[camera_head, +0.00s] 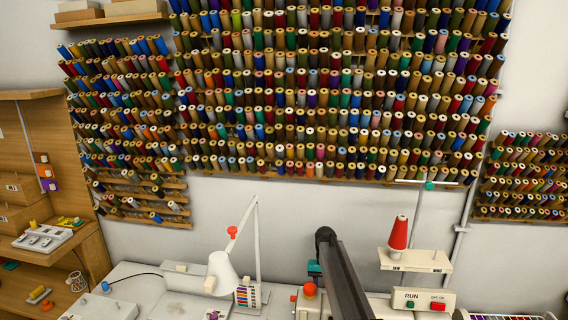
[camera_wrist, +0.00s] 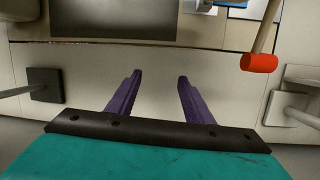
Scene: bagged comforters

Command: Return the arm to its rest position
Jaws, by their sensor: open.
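My gripper (camera_wrist: 158,85) shows in the wrist view as two purple fingers, spread apart with nothing between them. Behind the fingers are a dark bar and a teal body at the bottom of that view. In the head view a dark arm link of mine rises at the lower middle, in front of the sewing table; the gripper fingers cannot be made out there. No bagged comforter shows in either view.
Racks of thread spools (camera_head: 320,90) cover the wall. A white table (camera_head: 150,280) below holds a white lamp (camera_head: 222,270), a red thread cone (camera_head: 398,235) on a stand and a RUN switch box (camera_head: 423,299). A red-ended rod (camera_wrist: 259,62) is at the wrist view's right.

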